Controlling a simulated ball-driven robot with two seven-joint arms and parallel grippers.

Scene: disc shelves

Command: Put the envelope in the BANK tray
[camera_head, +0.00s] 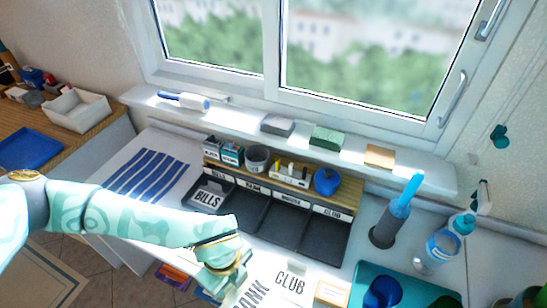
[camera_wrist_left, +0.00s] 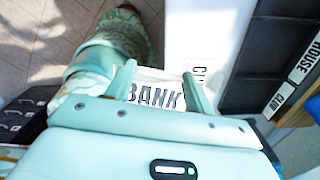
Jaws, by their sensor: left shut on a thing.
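The white envelope marked BANK (camera_head: 252,292) is at the bottom of the head view, partly hidden by my left gripper (camera_head: 232,279). In the left wrist view the BANK envelope (camera_wrist_left: 153,97) is between the two fingers of my left gripper (camera_wrist_left: 160,80), which is shut on it. The BANK tray (camera_head: 245,209) is the second dark compartment from the left under the wooden shelf, and looks empty. It lies beyond the gripper, up the picture. My right gripper is not in view.
An envelope marked BILLS (camera_head: 208,197) lies in the leftmost compartment. A CLUB envelope (camera_head: 290,281) lies on the white surface beside the BANK one. The wooden shelf (camera_head: 345,197) carries cups and a blue pot. A teal tray (camera_head: 362,275) and bottles stand right.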

